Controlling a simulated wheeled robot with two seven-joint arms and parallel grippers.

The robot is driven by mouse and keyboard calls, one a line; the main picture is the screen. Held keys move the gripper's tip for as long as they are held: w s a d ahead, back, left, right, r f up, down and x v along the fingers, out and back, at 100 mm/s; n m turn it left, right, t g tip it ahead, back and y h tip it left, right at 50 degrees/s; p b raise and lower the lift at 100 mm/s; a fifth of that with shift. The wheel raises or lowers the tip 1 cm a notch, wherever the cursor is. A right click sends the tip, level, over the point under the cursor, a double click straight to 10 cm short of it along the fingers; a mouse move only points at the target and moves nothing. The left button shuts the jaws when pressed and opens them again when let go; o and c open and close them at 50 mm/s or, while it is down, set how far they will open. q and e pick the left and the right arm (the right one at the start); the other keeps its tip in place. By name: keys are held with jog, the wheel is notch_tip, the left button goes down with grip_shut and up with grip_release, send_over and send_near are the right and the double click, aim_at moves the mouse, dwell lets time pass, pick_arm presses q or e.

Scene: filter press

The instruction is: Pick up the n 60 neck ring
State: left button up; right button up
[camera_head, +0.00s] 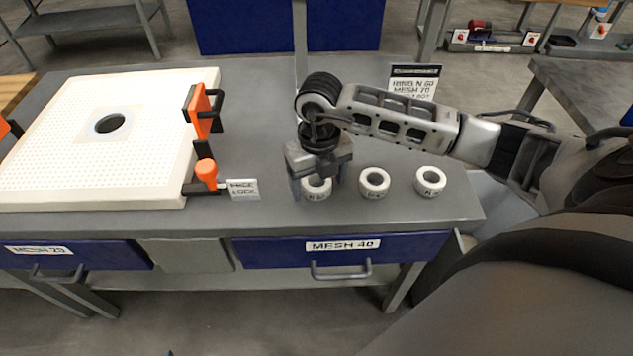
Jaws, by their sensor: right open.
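Three white neck rings stand in a row on the grey bench. They are the left ring (317,188), the middle ring (374,183) and the right ring (430,181). Each has dark lettering on its front, too small to read surely, so I cannot tell which is the N 60. My right gripper (319,187) points down over the left ring, open, with its fingers on either side of it. The gripper body hides part of that ring's back. Whether the fingers touch it, I cannot tell. My left gripper is not in view.
A white perforated plate (60,150) with orange clamps (204,112) lies at left, beside a small label (243,189). A sign (414,82) reading roughly "RING N 60 MESH 20" stands behind my right arm. The MESH 40 drawer (280,250) is below the bench front.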

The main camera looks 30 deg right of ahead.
jog(key=c, duration=1.1)
jog(key=shift+r, duration=0.15)
